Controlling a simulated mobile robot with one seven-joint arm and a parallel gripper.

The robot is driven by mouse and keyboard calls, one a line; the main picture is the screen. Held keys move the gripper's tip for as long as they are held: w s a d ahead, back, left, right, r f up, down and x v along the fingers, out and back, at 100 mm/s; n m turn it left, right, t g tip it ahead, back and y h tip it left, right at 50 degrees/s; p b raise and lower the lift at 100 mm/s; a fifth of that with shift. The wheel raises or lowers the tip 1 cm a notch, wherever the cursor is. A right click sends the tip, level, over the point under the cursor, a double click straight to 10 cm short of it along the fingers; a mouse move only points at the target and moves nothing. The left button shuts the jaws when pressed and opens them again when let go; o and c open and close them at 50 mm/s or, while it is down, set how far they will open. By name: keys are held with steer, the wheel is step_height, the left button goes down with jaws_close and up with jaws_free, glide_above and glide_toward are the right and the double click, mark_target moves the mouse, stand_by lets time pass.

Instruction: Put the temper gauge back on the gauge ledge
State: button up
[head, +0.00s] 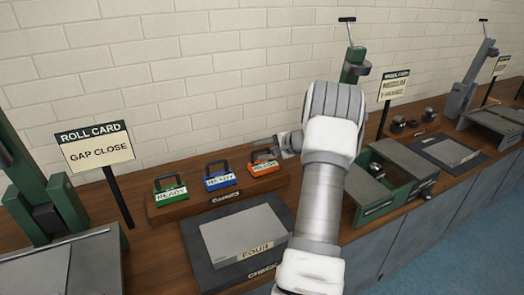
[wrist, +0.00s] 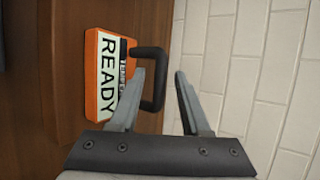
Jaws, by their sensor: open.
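The orange temper gauge (head: 263,169) stands at the right end of the wooden gauge ledge (head: 166,212), with a READY label on its face. In the wrist view the orange gauge (wrist: 91,75) is at the left, and its black handle (wrist: 160,62) reaches toward my fingers. My gripper (wrist: 160,73) is open. The handle's outer bar appears between the two fingers, with the left finger overlapping the handle loop; I cannot tell if they touch. In the head view my gripper (head: 279,147) is just right of the orange gauge, partly hidden by my wrist.
A green gauge (head: 170,192) and a blue gauge (head: 221,177) share the ledge to the left. A grey plate (head: 245,235) lies on a dark mat in front. A Roll Card sign (head: 95,146) stands at left. The brick wall (head: 190,60) is close behind.

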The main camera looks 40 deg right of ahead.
steer(key=shift+r, duration=0.15)
steer(key=v, duration=1.2)
